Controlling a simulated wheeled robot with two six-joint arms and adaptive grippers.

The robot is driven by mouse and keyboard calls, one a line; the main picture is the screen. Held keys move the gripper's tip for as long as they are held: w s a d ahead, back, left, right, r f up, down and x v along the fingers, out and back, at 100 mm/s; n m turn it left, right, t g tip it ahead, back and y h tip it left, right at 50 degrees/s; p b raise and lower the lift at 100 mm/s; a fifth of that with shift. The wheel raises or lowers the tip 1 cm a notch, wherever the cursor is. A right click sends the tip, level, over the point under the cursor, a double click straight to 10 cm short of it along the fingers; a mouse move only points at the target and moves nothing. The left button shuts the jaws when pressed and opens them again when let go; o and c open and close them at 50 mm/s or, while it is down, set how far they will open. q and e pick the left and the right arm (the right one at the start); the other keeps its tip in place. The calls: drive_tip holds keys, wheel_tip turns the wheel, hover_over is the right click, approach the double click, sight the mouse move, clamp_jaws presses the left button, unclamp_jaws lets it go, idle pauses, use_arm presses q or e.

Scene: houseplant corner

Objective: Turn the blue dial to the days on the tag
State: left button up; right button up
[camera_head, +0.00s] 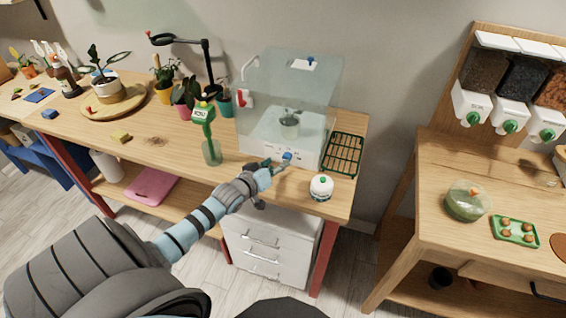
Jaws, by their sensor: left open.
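The blue dial (287,157) is on the white front base of a clear box (290,95), low and towards its right side. A small plant in a pot (289,124) stands inside the box. My left gripper (277,166) is open right at the dial, with its fingertips close to it. I cannot tell whether they touch it. A small white label (303,64) with a blue piece is on the top of the box. It may be the tag, but its writing is too small to read. My right gripper is not in view.
A green-headed moisture meter (205,113) stands in a glass left of the gripper. A green wire rack (343,155) lies right of the box. Potted plants line the back left.

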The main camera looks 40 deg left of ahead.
sight(287, 158)
use_arm(q)
drive_tip(key=b+x, duration=0.1)
drive_tip(key=x, duration=0.1)
drive_tip(key=f+b+x, duration=0.1)
drive_tip(key=x, duration=0.1)
drive_tip(key=shift+w+r, duration=0.1)
drive_tip(key=shift+w, duration=0.45)
drive_tip(key=shift+r, duration=0.1)
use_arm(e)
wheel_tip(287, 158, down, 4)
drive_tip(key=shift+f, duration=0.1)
use_arm(q)
drive_tip(key=shift+s, duration=0.1)
drive_tip(key=shift+c, duration=0.3)
clamp_jaws()
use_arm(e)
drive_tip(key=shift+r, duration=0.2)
